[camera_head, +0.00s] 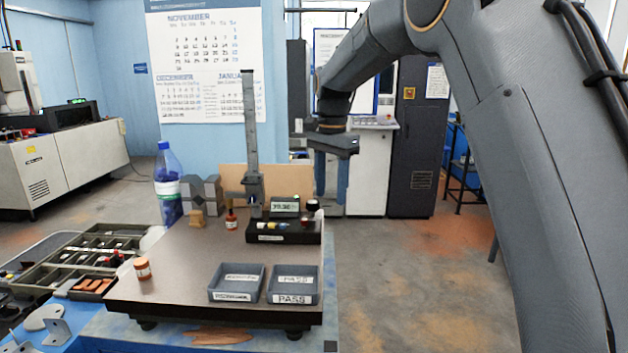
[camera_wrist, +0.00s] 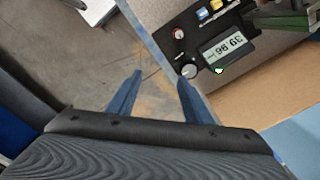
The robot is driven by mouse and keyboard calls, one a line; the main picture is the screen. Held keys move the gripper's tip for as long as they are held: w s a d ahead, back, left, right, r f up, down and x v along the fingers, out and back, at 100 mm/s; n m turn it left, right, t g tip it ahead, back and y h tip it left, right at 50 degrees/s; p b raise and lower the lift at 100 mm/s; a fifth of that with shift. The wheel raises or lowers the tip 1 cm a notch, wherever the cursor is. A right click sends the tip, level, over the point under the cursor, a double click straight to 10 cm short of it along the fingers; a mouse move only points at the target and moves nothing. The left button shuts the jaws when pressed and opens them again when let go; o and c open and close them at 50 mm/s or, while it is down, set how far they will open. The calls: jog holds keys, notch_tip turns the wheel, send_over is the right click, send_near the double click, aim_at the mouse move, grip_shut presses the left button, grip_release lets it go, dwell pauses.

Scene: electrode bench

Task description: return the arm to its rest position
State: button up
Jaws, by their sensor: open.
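My gripper (camera_head: 331,176) hangs from my arm in the head view, to the right of the bench plate, pointing down. In the wrist view its two blue fingers (camera_wrist: 160,88) are spread apart with nothing between them. Below them show the concrete floor and the edge of the plate. My arm arches over from the right side of the head view. No rest mark shows in either view.
A blue bottle (camera_head: 167,180) stands behind.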

jog(key=s+d+f+n+b, duration=0.1)
jog(key=s+d+f+n, duration=0.2)
jog(key=s, duration=0.7)
jog(key=s+d+f+n+b, duration=0.1)
jog(key=s+d+f+n, duration=0.2)
jog(key=s+d+f, duration=0.4)
jog(key=s+d+f+n+t, duration=0.1)
jog(key=s+d+f+n, duration=0.2)
jog(key=s+f, duration=0.7)
jog(key=s+d, duration=0.2)
jog(key=s, duration=0.1)
jog(key=shift+d+b, duration=0.2)
jog(key=shift+b, duration=0.2)
